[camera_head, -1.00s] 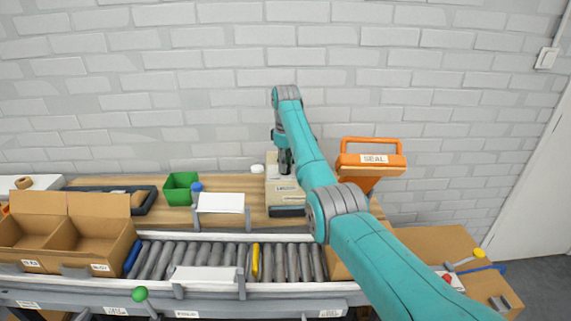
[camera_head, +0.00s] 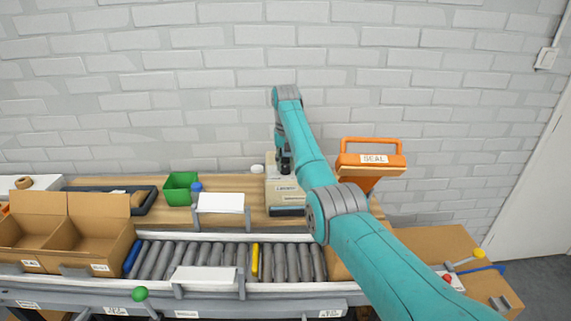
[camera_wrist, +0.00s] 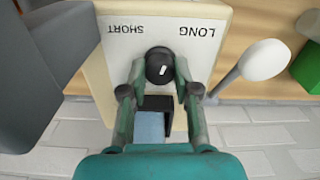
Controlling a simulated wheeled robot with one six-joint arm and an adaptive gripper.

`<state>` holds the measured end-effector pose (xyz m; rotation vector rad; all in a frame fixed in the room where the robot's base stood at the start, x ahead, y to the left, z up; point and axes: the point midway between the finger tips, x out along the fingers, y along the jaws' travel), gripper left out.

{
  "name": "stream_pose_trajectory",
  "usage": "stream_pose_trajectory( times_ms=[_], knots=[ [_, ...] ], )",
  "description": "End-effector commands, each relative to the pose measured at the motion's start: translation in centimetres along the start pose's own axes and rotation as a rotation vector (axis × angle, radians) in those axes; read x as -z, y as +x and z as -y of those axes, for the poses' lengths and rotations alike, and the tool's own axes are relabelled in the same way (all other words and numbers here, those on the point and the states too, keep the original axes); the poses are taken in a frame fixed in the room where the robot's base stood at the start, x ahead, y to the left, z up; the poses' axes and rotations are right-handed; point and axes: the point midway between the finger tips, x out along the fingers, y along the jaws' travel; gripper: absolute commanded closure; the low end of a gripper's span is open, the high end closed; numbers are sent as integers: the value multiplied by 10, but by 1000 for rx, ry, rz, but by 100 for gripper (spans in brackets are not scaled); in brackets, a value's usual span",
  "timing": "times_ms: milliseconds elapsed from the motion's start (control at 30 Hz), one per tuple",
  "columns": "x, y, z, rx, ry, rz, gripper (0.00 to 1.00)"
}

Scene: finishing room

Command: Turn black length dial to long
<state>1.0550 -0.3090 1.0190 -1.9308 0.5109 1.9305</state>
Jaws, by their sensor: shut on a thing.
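The black length dial (camera_wrist: 158,56) is a round knob with a short white mark, on the cream face of a machine (camera_wrist: 105,75). The machine also shows in the head view (camera_head: 285,196), below my wrist. Upside down in the wrist view, the word LONG (camera_wrist: 198,31) is printed to the right of the dial and SHORT (camera_wrist: 125,29) to the left. The white mark is small and leans slightly toward the LONG side. My gripper (camera_wrist: 161,78) is shut on the dial, one finger on each side. In the head view the dial is hidden.
A black slot with a blue-grey piece (camera_wrist: 150,124) is just below the dial. A white round-ended lever (camera_wrist: 262,61) stands to the right. An orange SEAL machine (camera_head: 372,160) is right of my wrist. A roller conveyor (camera_head: 205,258) runs in front.

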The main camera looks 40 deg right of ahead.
Motion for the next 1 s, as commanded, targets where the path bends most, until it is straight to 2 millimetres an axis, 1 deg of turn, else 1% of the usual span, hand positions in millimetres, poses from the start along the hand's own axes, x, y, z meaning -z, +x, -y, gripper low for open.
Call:
stream_pose_trajectory(
  times_ms=[300, 500, 700, 1000],
  knots=[
    [0, 0, 0, -1, 266, 1, 100],
    [0, 1, 0, -1, 384, 2, 100],
    [0, 1, 0, -1, 454, 2, 100],
    [0, 1, 0, -1, 485, 2, 100]
  ],
)
